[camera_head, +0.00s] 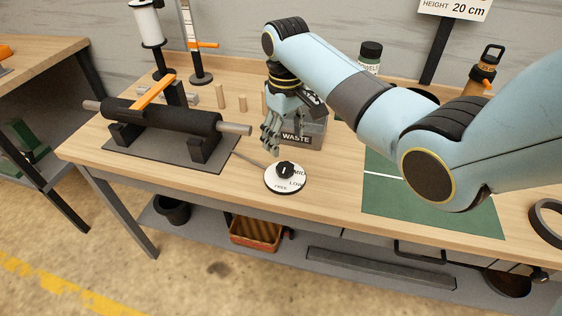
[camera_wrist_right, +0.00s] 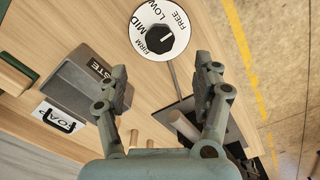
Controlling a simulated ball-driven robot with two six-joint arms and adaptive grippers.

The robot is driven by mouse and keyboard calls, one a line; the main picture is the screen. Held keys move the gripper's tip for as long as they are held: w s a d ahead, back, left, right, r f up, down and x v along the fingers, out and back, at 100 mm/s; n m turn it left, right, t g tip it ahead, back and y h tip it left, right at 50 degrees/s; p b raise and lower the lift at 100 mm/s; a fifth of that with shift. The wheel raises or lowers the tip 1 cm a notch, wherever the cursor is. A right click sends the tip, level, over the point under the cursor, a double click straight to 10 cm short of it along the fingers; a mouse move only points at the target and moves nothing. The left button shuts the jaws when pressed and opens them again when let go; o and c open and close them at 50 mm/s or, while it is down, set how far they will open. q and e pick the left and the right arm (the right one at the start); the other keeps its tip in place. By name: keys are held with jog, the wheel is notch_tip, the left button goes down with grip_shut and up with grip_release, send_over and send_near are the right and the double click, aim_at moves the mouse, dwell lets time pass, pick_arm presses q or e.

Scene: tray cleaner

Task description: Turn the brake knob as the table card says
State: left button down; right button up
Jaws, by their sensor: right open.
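The brake knob (camera_head: 285,168) is a black knob on a round white dial (camera_head: 272,180) near the table's front edge. In the right wrist view the knob (camera_wrist_right: 160,38) has a pale mark, and the dial reads FIRM, MID, LOW and FREE; I cannot tell surely which word the mark points at. My right gripper (camera_head: 269,146) is open and empty, above and behind the dial, apart from the knob. In the wrist view its fingers (camera_wrist_right: 162,76) are spread below the dial. A white card (camera_wrist_right: 60,115) shows only partly, reading something like "LOA". My left gripper is out of view.
A grey WASTE bin (camera_head: 308,139) stands behind the dial. A black roller (camera_head: 160,118) with an orange bar is on a stand to the left, a thin rod running to the dial. Wooden pegs (camera_head: 242,104) stand behind. A green mat (camera_head: 400,200) lies right. A sign (camera_head: 455,8) reads HEIGHT 20 cm.

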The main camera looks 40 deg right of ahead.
aim_at(285, 167)
notch_tip(285, 167, down, 9)
jog(key=shift+f+b, duration=0.1)
jog(key=shift+b, duration=0.45)
jog(key=c, duration=1.2)
jog(key=shift+o, duration=0.2)
